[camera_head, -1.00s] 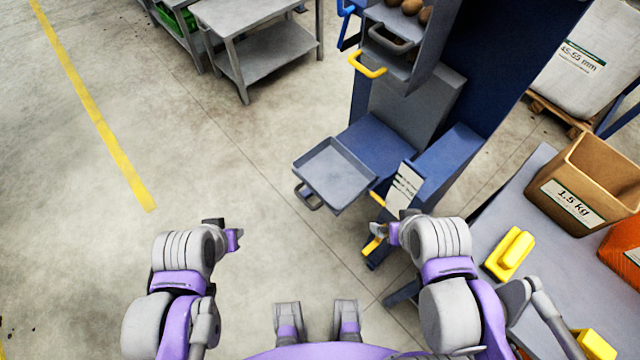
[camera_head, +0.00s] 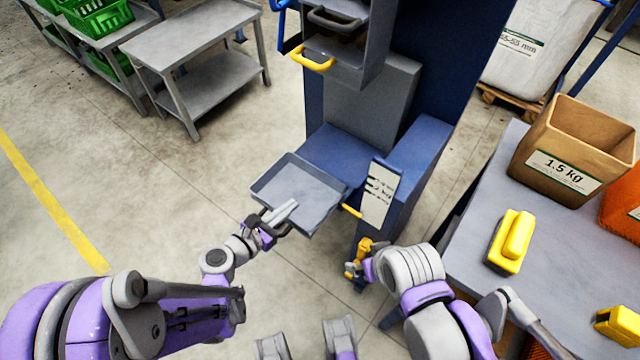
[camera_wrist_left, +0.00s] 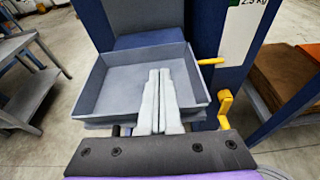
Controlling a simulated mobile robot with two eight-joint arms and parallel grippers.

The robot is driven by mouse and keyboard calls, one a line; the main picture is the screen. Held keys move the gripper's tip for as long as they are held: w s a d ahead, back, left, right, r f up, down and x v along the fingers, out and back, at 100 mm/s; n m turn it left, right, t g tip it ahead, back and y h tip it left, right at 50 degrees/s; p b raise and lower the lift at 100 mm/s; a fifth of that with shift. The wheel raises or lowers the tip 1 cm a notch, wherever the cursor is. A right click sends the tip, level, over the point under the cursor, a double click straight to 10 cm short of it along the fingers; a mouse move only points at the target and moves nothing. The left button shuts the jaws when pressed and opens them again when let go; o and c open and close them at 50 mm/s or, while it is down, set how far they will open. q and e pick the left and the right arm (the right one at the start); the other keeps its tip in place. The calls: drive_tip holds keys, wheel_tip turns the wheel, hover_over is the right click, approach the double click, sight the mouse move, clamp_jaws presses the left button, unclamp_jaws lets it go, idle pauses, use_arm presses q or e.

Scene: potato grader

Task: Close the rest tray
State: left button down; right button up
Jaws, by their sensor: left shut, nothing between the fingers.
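The rest tray (camera_head: 304,190) is a shallow grey tray that juts out from the blue machine, pulled out toward me. It is empty, and its dark handle is at its front edge, partly hidden by my left gripper. My left gripper (camera_head: 285,213) is shut and empty, with its fingers over the tray's front rim; in the left wrist view the fingers (camera_wrist_left: 159,98) point into the tray (camera_wrist_left: 110,85). I cannot tell whether they touch it. My right gripper (camera_head: 362,268) is beside the yellow crank at the machine's lower right; its jaws are too small to read.
A yellow handle (camera_head: 313,60) sits on the upper part of the machine (camera_head: 415,150). A grey table at right holds a 1.5 kg box (camera_head: 575,150) and a yellow tool (camera_head: 511,242). A grey cart (camera_head: 190,50) stands at back left. The floor left of the tray is clear.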

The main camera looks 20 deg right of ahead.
sight(328, 176)
use_arm(q)
drive_tip(key=shift+w+d+f+n, duration=0.25)
drive_tip(key=shift+w+d+n, duration=0.05)
drive_tip(key=shift+d, duration=0.1)
drive_tip(key=b+x, duration=0.1)
drive_tip(key=x, duration=1.2)
drive_tip(key=shift+w, duration=0.15)
drive_tip(key=shift+d, duration=0.1)
drive_tip(key=w+d+b, duration=0.1)
drive_tip(key=w+d, duration=0.3)
drive_tip(key=d, duration=0.1)
drive_tip(key=w+d+b, duration=0.1)
drive_tip(key=w+d, duration=0.2)
drive_tip(key=d, duration=0.2)
drive_tip(key=w+d+b, duration=0.1)
drive_tip(key=w+d, duration=0.3)
drive_tip(key=d, duration=0.1)
drive_tip(key=shift+w, duration=0.4)
drive_tip(key=shift+w+d+r, duration=0.1)
drive_tip(key=shift+w+d, duration=0.3)
drive_tip(key=shift+d, duration=0.1)
drive_tip(key=shift+r, duration=0.15)
